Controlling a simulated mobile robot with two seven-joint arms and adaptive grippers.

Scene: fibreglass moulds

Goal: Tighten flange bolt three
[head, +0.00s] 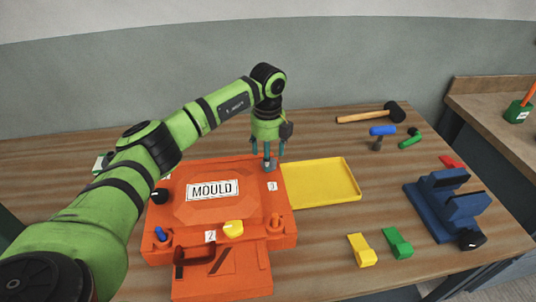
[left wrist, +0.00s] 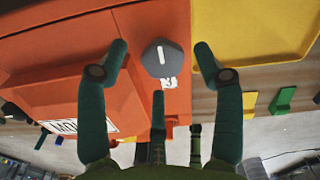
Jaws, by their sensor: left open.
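The orange mould (head: 212,213) lies on the wooden bench, with a "MOULD" label on its raised centre. Flange bolt three is the grey knob (head: 270,164) at the mould's back right corner, beside the "3" label (head: 272,186). In the left wrist view the grey knob (left wrist: 163,58) shows a white stripe across its top. My left gripper (head: 267,156) points down over this knob. In the left wrist view its open fingers (left wrist: 160,50) stand on either side of the knob, apart from it. My right gripper is not in view.
Other mould fittings are a black knob (head: 159,196), a blue bolt (head: 161,235), a yellow knob (head: 233,228) and an orange knob (head: 276,219). A yellow tray (head: 325,183) adjoins the mould. A hammer (head: 375,113), wedges (head: 361,250) and a blue vise (head: 445,205) stand further right.

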